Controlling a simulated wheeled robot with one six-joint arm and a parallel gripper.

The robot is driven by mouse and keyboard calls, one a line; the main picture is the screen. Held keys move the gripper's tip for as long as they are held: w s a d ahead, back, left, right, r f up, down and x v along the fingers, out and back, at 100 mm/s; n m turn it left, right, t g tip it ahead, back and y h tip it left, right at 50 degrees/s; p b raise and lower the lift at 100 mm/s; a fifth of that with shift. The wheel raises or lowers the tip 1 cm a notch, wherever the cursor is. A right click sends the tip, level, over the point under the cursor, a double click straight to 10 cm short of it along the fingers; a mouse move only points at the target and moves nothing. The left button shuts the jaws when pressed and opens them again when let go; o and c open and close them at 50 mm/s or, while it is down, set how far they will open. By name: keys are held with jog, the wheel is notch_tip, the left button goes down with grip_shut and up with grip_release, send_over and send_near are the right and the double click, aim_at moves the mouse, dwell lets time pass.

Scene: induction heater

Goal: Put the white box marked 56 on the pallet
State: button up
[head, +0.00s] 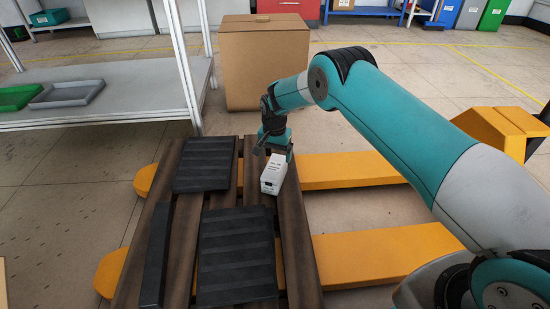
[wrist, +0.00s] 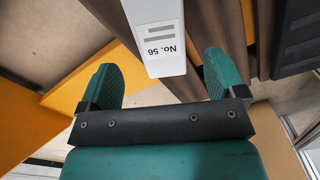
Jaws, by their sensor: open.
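The white box (head: 273,175) sits at the right part of the wooden pallet (head: 290,235), just below my gripper (head: 276,152). In the wrist view the white box (wrist: 158,35) carries a label reading "No. 56". My gripper also shows in the wrist view (wrist: 160,80), with its two green fingers apart and gaps between them and the box. The fingers do not touch the box. The pallet's dark slats (wrist: 215,20) show beside and under the box.
Two black ribbed mats (head: 203,164) (head: 236,255) lie on the pallet. Yellow forks (head: 350,170) run under it. A large cardboard box (head: 262,60) stands behind. A grey shelf (head: 130,80) with green and grey trays is at left. Floor between the forks is clear.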

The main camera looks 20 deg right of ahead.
notch_tip(320, 180, up, 2)
jog(key=shift+r+p, duration=0.15)
jog(key=shift+p, duration=0.2)
jog(key=s+a+r+n+y, duration=0.15)
jog(key=s+r, duration=0.25)
jog(key=r, duration=0.4)
jog(key=s+a+r+n, duration=0.1)
jog(key=s+r+n, duration=0.25)
jog(key=r, duration=0.35)
jog(key=s+a+r+n, duration=0.1)
jog(key=s+a+r, duration=0.1)
jog(key=s+r, duration=0.45)
jog(key=s+r+n+y, duration=0.1)
jog(key=s+r+n, duration=0.3)
jog(key=s, duration=1)
jog(key=s+r+n+y, duration=0.1)
jog(key=s+r+n, duration=0.3)
jog(key=s, duration=1)
notch_tip(320, 180, up, 2)
jog(key=shift+s+d+r+y, duration=0.1)
jog(key=shift+s+d+y, duration=0.1)
jog(key=shift+y, duration=0.15)
jog(key=shift+w+r, duration=0.1)
